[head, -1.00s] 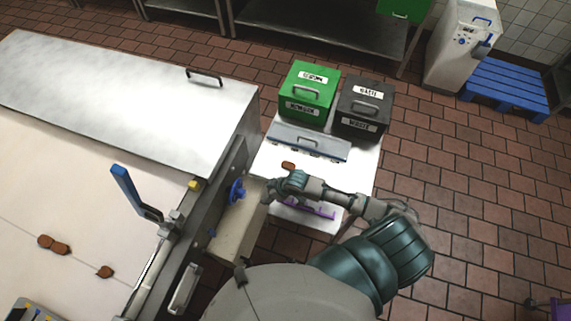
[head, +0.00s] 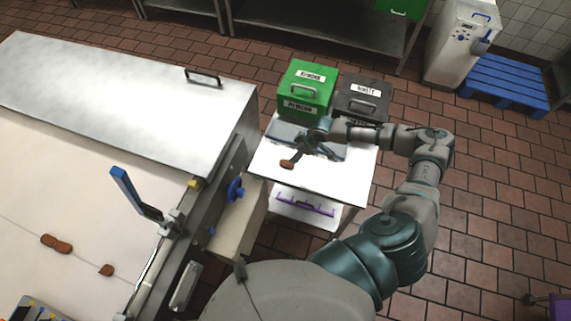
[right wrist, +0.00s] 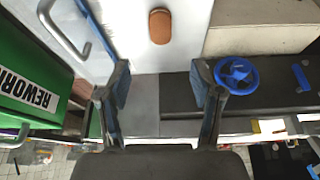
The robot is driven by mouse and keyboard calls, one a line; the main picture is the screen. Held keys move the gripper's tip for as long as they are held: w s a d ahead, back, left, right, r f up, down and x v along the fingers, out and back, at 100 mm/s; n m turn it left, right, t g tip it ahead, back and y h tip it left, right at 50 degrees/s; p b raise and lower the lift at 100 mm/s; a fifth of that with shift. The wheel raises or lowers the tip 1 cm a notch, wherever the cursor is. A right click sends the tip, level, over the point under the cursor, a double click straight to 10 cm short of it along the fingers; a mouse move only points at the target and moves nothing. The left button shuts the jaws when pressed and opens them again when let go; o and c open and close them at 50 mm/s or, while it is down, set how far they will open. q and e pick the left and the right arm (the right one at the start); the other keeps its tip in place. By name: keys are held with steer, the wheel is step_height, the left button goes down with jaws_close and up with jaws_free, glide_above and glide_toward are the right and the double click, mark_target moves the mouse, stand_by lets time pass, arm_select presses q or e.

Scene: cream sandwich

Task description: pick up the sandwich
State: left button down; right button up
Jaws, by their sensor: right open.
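A small brown sandwich (head: 288,164) lies on the white table (head: 345,177), near its left edge. It also shows at the top middle of the right wrist view (right wrist: 160,27), beyond the fingertips. My right gripper (head: 311,150) is over the table, just up and right of the sandwich in the head view. In the right wrist view my right gripper (right wrist: 161,88) has its two fingers wide apart, with nothing between them. My left gripper does not show.
A green rework bin (head: 300,88) and a black waste bin (head: 361,98) stand at the table's back. A blue-grey flat item (head: 283,133) lies before them. The conveyor (head: 60,190), with several brown sandwiches (head: 106,270) and a blue lever (head: 130,188), is left. A blue knob (head: 235,190) sticks out beside the table.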

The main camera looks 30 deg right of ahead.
glide_above(290, 164)
steer(key=d, duration=0.2)
steer(key=f, duration=0.4)
steer(key=shift+s+a+f, duration=0.25)
steer(key=shift+s+f, duration=0.05)
steer(key=shift+s, duration=0.05)
steer(key=shift+d+f, duration=0.15)
steer(key=shift+f, duration=0.4)
steer(key=f, duration=0.1)
steer(key=a+f, duration=0.2)
steer(key=shift+w+f+p, duration=0.2)
steer(key=shift+w+p, duration=0.15)
steer(key=shift+p, duration=0.05)
steer(key=shift+w+a+f, duration=0.15)
steer(key=shift+f, duration=0.15)
steer(key=shift+a, duration=0.1)
steer(key=shift+d+f, duration=0.1)
steer(key=shift+d, duration=0.15)
steer(key=c, duration=0.8)
steer(key=shift+d, duration=0.2)
steer(key=shift+c, duration=0.4)
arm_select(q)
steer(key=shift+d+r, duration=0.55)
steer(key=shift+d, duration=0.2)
arm_select(e)
steer(key=shift+a, duration=0.1)
